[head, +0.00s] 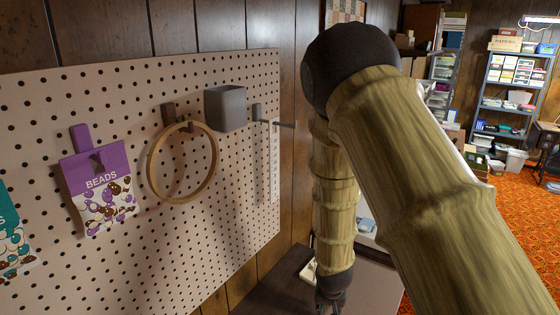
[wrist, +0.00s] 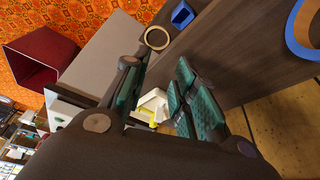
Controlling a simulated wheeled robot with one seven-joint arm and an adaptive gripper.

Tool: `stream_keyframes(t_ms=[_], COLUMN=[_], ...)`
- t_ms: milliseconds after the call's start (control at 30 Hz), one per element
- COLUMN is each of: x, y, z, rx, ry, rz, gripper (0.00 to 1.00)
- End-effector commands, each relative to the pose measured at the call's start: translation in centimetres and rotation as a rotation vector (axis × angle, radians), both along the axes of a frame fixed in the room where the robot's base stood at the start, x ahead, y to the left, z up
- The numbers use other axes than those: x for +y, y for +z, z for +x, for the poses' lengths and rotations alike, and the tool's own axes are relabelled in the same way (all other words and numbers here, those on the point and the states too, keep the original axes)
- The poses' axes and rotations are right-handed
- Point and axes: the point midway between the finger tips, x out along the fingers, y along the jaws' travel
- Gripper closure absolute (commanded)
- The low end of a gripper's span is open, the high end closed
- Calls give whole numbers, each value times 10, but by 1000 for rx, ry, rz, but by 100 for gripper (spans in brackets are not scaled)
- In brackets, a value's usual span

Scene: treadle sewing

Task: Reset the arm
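My arm crosses the right half of the head view, with a dark rounded joint at its top and tan, bamboo-like links. My gripper (head: 333,302) hangs low at the bottom edge, over or beside a dark table (head: 278,291); its fingertips are cut off or too small to judge there. In the wrist view my gripper (wrist: 156,78) has its two green-padded fingers spread apart, with nothing seen held between them. A white object with a yellow part (wrist: 152,106) shows beyond the gap; whether it touches a finger I cannot tell.
A pegboard (head: 240,170) on the left holds a bead packet (head: 103,190), a wooden hoop (head: 153,177) and a grey cup (head: 226,108). Shelves (head: 508,90) stand far right. The wrist view shows a wooden ring (wrist: 147,38), blue holder (wrist: 182,15), blue ring (wrist: 293,38) and dark red bin (wrist: 45,57).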

Motion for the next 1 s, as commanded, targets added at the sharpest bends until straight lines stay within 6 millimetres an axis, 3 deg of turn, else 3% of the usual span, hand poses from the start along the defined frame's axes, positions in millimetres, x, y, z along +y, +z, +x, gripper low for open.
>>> stream_keyframes(t_ms=[267,367,500,700,900,1000], x=[-18,-27,-43,-61,-75,-79], y=[-57,-86,-132,-182,-213,-220], z=[-52,-82,-141,-230,-315,-346], rx=[62,93,153,230,300,324], ry=[29,45,73,113,151,164], rz=[12,17,28,41,50,53], gripper=[72,72,72,72,72,72])
